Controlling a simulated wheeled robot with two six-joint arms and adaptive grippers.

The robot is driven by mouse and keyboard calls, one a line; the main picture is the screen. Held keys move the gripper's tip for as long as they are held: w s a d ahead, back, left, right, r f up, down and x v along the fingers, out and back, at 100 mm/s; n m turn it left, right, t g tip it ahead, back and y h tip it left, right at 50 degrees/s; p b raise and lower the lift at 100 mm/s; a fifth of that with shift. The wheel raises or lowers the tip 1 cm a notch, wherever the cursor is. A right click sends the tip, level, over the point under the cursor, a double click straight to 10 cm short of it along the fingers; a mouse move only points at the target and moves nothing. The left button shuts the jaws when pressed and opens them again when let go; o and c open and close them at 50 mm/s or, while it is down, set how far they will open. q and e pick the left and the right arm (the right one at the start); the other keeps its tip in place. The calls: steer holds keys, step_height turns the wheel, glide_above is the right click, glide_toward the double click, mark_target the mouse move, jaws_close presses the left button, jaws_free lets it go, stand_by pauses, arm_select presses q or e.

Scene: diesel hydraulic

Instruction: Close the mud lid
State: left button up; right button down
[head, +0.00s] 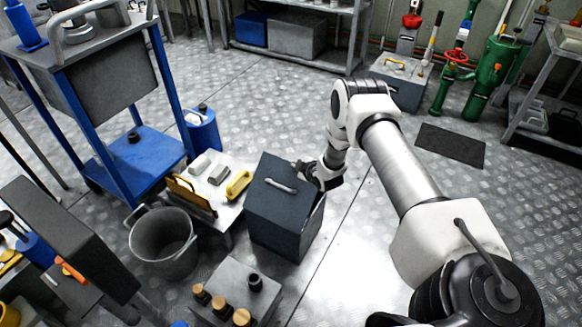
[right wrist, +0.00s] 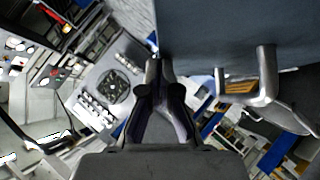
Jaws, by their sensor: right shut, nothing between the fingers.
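The mud lid (head: 275,198) is a dark blue-grey panel with a light metal handle (head: 281,186), on top of a dark box (head: 272,240) standing on the floor. The lid looks tilted; whether it meets the rim all round cannot be told. My right gripper (head: 307,174) is at the lid's far right edge, its fingertips partly hard to make out. In the right wrist view, its fingers (right wrist: 158,85) are together and empty, close to the dark panel (right wrist: 215,35). Contact is unclear. My left gripper is not in view.
A grey bucket (head: 163,243) and a low table (head: 225,211) with a yellow-handled tool stand left of the box. A blue-framed cart (head: 130,160) is at left. Floor behind the box is clear.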

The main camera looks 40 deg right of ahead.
arm_select(q)
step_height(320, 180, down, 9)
steer(key=b, duration=0.8)
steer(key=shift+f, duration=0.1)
arm_select(e)
steer(key=w+d+f, duration=0.2)
steer(key=d+f, duration=0.4)
steer(key=f, duration=0.3)
steer(key=shift+w+g+y, duration=0.2)
steer(key=shift+g+y, duration=0.1)
